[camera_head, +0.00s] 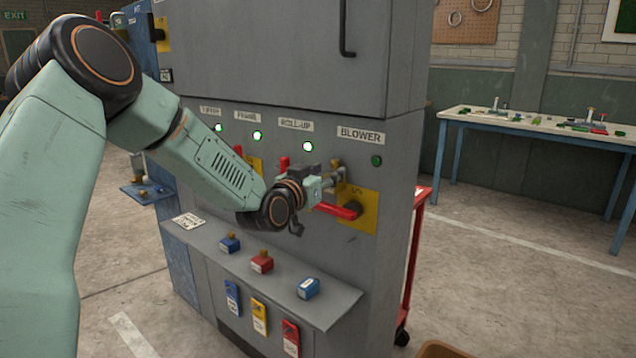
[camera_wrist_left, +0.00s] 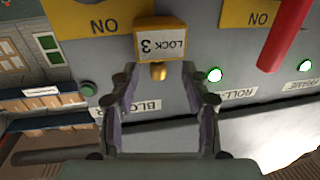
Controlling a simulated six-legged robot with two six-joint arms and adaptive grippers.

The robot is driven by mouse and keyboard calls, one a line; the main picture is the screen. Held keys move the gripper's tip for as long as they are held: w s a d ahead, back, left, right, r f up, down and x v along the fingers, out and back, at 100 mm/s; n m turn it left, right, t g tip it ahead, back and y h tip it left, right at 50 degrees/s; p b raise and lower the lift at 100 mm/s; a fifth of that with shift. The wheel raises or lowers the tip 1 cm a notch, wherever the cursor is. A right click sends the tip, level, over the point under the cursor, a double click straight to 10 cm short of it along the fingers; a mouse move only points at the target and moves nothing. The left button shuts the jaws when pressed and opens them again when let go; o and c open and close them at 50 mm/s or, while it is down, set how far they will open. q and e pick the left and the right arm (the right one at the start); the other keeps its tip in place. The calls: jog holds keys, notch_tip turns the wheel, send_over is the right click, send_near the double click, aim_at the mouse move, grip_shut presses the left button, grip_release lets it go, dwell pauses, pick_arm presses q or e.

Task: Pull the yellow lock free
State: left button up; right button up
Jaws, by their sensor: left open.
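The yellow lock (camera_wrist_left: 162,46), with a pale label reading LOCK 3, shows upside down in the left wrist view, against the grey panel by a yellow ON plate (camera_wrist_left: 90,16). My left gripper (camera_wrist_left: 160,78) is open, its two fingers spread below the lock in that view, with the lock in line with the gap. I cannot tell whether they touch it. In the head view my left gripper (camera_head: 322,184) is at the blower switch, by its red handle (camera_head: 342,210) and yellow plate (camera_head: 366,208); the lock is not clear there. My right gripper is not in view.
The grey cabinet (camera_head: 290,60) has three lit green lamps and a dark one by BLOWER (camera_head: 376,160). Below, a shelf (camera_head: 335,303) carries small blue and red locks; coloured tags hang under it. A red cart (camera_head: 414,250) stands behind. A blue-legged table (camera_head: 540,122) stands right, with open floor between.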

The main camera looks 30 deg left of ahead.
pick_arm(q)
jog(key=shift+w+d+r, duration=0.15)
jog(key=shift+w+d, duration=0.05)
jog(key=shift+w, duration=0.5)
jog(key=shift+w+a, duration=0.25)
jog(key=shift+d, duration=0.15)
jog(key=shift+c, duration=1.2)
grip_shut()
